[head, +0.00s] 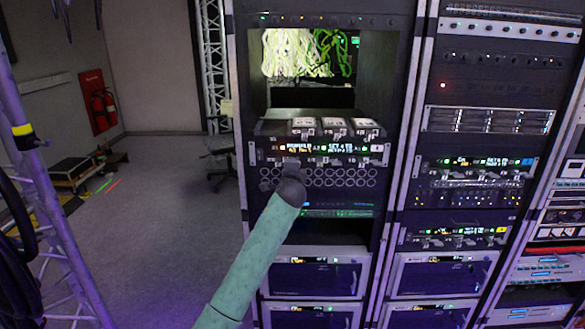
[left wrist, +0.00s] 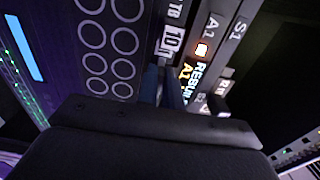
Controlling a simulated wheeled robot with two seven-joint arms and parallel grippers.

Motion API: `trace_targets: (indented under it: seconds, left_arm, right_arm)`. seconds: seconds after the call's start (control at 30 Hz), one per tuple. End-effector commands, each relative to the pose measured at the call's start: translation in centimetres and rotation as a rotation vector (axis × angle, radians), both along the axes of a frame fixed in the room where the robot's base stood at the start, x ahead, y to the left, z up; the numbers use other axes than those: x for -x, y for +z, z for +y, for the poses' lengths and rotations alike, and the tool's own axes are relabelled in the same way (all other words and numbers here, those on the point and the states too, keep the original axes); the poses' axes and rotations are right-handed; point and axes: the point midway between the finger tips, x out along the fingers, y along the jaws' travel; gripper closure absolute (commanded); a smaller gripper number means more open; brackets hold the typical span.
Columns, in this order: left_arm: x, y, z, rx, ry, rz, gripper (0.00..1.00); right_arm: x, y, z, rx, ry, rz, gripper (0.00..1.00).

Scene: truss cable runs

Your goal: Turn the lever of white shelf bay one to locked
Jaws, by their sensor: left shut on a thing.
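The white-ended shelf (head: 376,149) is a panel across the rack with a lit display reading "REBUILD" and A1. In the left wrist view its display (left wrist: 196,72) is turned on its side, beside an amber light. My left gripper (head: 291,164) is at the panel's left part, below the display. In the left wrist view its narrow fingers (left wrist: 172,88) are shut on a small part at the panel face, by a white label reading "10". That part, seemingly a bay lever, is mostly hidden by the fingers, so its angle cannot be told. My right gripper is not in view.
Below the shelf is a panel of round holes (head: 345,178); above it is a shelf with white labelled units (head: 333,124). An open bay holds pale and green cables (head: 295,52).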

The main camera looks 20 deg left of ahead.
Motion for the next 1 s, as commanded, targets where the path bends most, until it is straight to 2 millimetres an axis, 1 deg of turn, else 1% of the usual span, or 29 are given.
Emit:
trace_targets:
  seconds: [0.03, 0.5, 0.53, 0.6, 0.63, 0.87, 1.0]
  left_arm:
    - [0.02, -0.22, 0.02, 0.008, 0.001, 0.001, 1.0]
    - [0.01, -0.25, 0.0, 0.017, 0.001, -0.002, 1.0]
    - [0.01, -0.25, 0.0, 0.017, 0.001, -0.002, 0.86]
    - [0.01, -0.24, 0.0, 0.016, 0.001, -0.002, 0.73]
    - [0.01, -0.22, 0.0, 0.016, 0.001, -0.002, 0.71]
    - [0.01, -0.12, -0.01, 0.016, 0.0, -0.003, 0.71]
    - [0.47, -0.25, -0.14, 0.016, 0.0, -0.003, 0.71]
  right_arm:
    - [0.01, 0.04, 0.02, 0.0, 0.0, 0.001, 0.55]
    - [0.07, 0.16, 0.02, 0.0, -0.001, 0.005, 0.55]
    - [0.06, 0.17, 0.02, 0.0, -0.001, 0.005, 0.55]
    - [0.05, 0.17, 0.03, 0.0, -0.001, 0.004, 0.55]
    - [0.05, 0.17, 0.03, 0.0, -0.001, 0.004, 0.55]
    - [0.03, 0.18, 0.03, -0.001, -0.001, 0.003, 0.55]
    - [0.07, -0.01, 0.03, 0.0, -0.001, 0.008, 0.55]
